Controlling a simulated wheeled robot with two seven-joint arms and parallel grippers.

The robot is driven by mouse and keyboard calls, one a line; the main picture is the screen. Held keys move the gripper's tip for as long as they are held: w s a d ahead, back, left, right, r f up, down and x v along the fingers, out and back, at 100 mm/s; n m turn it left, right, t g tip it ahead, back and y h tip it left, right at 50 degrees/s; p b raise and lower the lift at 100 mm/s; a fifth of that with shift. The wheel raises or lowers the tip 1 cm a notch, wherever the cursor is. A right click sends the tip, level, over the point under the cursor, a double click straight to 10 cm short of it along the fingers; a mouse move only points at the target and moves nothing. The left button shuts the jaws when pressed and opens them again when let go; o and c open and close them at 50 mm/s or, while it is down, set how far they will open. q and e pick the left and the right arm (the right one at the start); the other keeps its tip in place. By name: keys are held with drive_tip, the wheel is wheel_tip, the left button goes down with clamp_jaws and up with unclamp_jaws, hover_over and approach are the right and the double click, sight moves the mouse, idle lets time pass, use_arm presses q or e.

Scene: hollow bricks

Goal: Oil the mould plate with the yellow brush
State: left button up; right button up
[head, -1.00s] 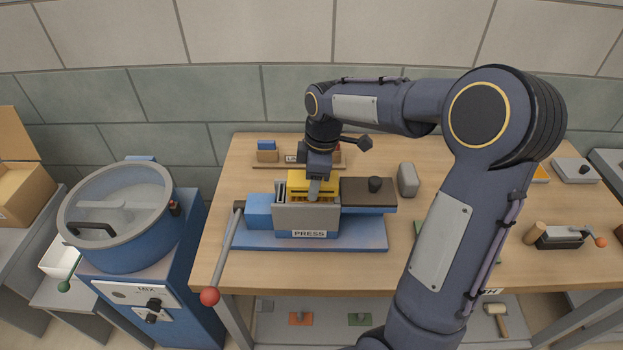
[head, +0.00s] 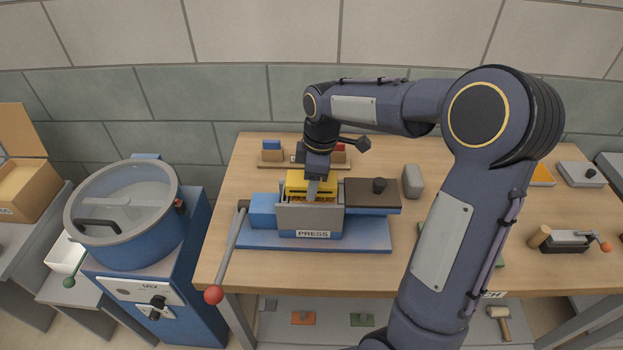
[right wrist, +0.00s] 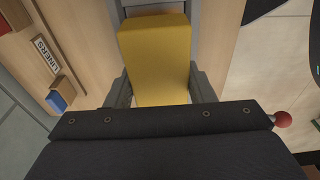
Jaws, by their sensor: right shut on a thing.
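The yellow brush (head: 297,181) is in my right gripper (head: 314,186), which points down at the open grey box of the press (head: 309,218). In the right wrist view the brush (right wrist: 155,55) shows as a yellow block between the fingers. The brush's lower part is inside the box, behind its front wall. The mould plate is hidden in there, so I cannot tell whether the bristles touch it. My left gripper is not in view.
The press's dark lid (head: 372,192) with a black knob sits to the right of the box. A lever with a red ball (head: 214,295) slants down at the left. A blue mixer (head: 125,215) stands left of the table.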

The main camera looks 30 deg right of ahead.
drive_tip(key=shift+s+d, duration=0.15)
drive_tip(key=shift+d, duration=0.15)
drive_tip(key=shift+r, duration=0.1)
wheel_tip(320, 180, up, 5)
drive_tip(key=p, duration=0.4)
drive_tip(key=shift+r, duration=0.1)
drive_tip(key=shift+r+p, duration=1.05)
drive_tip(key=shift+r, duration=0.35)
drive_tip(key=shift+f, duration=0.1)
